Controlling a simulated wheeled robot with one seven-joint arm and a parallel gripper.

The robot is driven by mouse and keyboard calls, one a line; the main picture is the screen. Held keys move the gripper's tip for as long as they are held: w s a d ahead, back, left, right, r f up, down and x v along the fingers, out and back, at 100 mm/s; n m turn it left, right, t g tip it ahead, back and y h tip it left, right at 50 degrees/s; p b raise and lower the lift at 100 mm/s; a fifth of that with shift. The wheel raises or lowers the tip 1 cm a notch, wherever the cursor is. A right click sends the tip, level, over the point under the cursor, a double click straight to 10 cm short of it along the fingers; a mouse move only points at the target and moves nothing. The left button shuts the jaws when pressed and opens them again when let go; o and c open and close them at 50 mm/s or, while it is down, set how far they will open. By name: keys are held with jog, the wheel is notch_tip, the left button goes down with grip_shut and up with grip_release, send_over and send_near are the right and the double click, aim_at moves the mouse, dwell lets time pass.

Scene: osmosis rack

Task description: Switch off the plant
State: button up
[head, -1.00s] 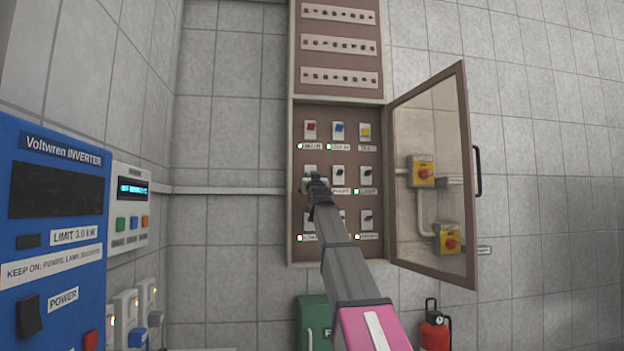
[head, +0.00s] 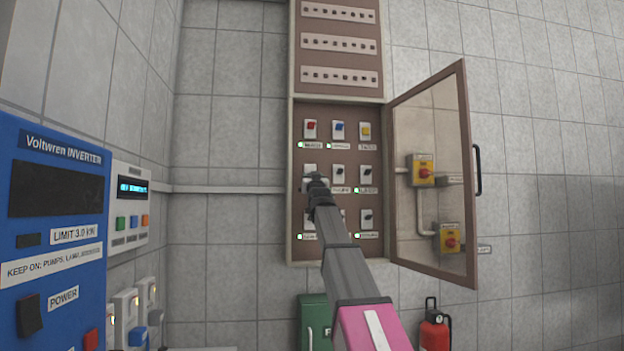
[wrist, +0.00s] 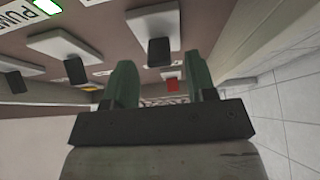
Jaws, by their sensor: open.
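The open switch cabinet (head: 292,225) on the back wall holds three rows of switches. The top row has a red switch (head: 311,129), a blue switch (head: 338,130) and a yellow switch (head: 365,131); the lower rows have black knobs on pale plates. My gripper (head: 318,181) is in front of the left middle switch, partly covering it and the lower left one. In the wrist view my gripper (wrist: 163,80) has its green fingers apart, with nothing held between them. A black knob (wrist: 159,51) lies just beyond the fingers; contact cannot be told.
The cabinet door (head: 469,190) stands open to the right. A blue inverter (head: 55,200) and a small control box (head: 131,205) are on the left. A green box (head: 313,315) and a fire extinguisher (head: 434,330) stand below.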

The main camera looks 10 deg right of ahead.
jog(key=v, duration=0.9)
jog(key=shift+s, duration=0.25)
jog(key=shift+f, duration=0.2)
notch_tip(320, 180, down, 47)
jog(key=g, duration=1.1)
jog(key=s+f+g, duration=0.6)
jog(key=s+f, duration=0.7)
jog(key=f, duration=0.4)
jog(key=s+f+g, duration=0.6)
jog(key=s+f, duration=0.8)
jog(key=f, duration=0.3)
jog(key=shift+s+f+g, duration=0.2)
jog(key=shift+f+g, duration=0.1)
jog(key=shift+f, duration=0.1)
jog(key=shift+c, duration=0.3)
